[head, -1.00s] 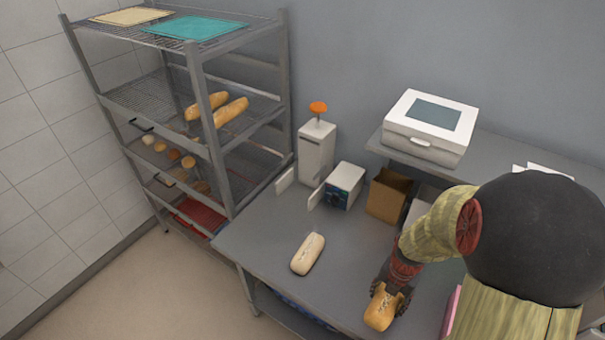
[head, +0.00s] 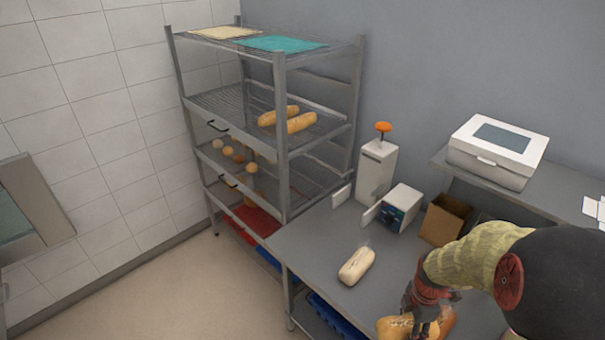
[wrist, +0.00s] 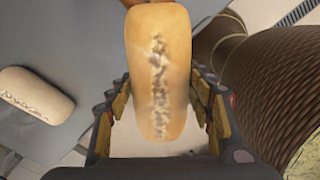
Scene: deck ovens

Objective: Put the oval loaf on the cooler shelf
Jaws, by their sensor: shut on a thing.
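My gripper (head: 418,322) is at the lower right of the head view, shut on a golden oval loaf (head: 393,327) that shows partly around the fingers. In the wrist view the loaf (wrist: 158,70) lies lengthwise between the fingers of my gripper (wrist: 162,97), with a pale scored line along its top. The cooler rack (head: 281,140) stands at the left of the worktable, away from my gripper. Its wire shelves are open at the front. I cannot tell whether the loaf touches the table.
A paler loaf (head: 357,265) lies on the worktable (head: 315,240). Two long loaves (head: 300,122) and several rolls (head: 239,158) occupy rack shelves. A teal mat (head: 280,43) lies on top. A white dispenser (head: 376,170), a small box device (head: 400,208) and a carton (head: 443,220) stand behind.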

